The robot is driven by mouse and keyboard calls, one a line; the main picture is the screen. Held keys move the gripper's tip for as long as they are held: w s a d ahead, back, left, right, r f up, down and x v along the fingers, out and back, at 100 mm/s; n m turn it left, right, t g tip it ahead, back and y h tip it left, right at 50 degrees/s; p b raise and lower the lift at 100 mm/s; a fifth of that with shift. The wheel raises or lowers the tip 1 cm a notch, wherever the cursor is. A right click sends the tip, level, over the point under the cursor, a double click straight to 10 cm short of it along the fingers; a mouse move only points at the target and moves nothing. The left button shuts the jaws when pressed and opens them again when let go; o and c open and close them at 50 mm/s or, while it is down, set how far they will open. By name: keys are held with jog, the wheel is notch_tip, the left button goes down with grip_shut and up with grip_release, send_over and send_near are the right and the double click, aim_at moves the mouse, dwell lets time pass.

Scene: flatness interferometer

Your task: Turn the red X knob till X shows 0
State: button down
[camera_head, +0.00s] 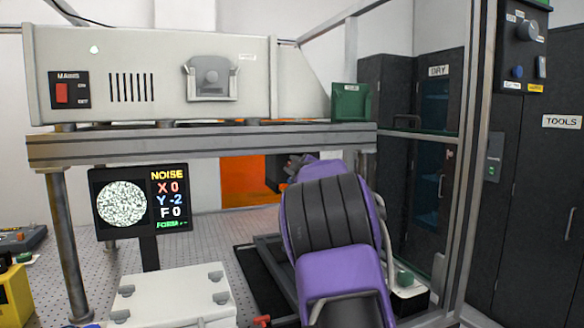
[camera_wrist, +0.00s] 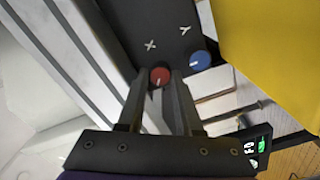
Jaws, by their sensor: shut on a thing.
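In the wrist view the red X knob (camera_wrist: 160,75) sits on a dark panel below a white letter X. The blue Y knob (camera_wrist: 200,60) is just to the right, apart from the fingers. In the head view the display (camera_head: 140,200) shows NOISE, X 0 in red, Y -2 in blue and F 0, beside a round speckled picture. My purple arm hides the knobs there.
A white lidded case (camera_head: 170,296) stands at front left. A frame post (camera_head: 470,150) stands to the right. A yellow block (camera_wrist: 275,50) is close to the blue knob.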

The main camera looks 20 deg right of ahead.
dwell(0.4)
jog(key=c, duration=0.6)
grip_release()
jog(key=shift+r, duration=0.1)
